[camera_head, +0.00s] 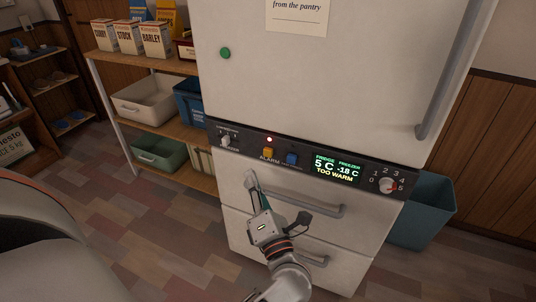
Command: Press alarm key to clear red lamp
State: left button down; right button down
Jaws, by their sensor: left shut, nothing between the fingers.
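The fridge (305,85) has a dark control panel (345,183) across its front. The alarm key (267,153) is a yellow-orange button above the word ALARM, with a blue key (291,159) to its right. The display (336,168) reads fridge 5 C, freezer -18 C, TOO WARM. My left gripper (251,180) is shut and empty, in front of the upper drawer, below and left of the alarm key. It appears apart from the key. My right gripper is not in view.
A switch (226,141) and a numbered dial (387,186) sit at the panel's ends. Drawer handles (305,201) stick out below the panel. A shelf (185,132) with boxes and bins stands left; a teal bin (425,210) stands right.

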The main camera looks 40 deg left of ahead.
aim_at(268, 152)
pick_arm(q)
jog(key=w+a, duration=0.1)
jog(key=w, duration=0.5)
jog(key=shift+w+a+b, duration=0.15)
jog(key=shift+a+b, duration=0.1)
jog(key=shift+b, duration=0.15)
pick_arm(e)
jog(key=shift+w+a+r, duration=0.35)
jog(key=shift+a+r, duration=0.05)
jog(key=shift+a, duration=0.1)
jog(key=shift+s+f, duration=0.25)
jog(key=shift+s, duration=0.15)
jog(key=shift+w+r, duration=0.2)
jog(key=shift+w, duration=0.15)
pick_arm(q)
jog(key=shift+w, duration=0.15)
jog(key=shift+w+a, duration=0.1)
jog(key=shift+w, duration=0.15)
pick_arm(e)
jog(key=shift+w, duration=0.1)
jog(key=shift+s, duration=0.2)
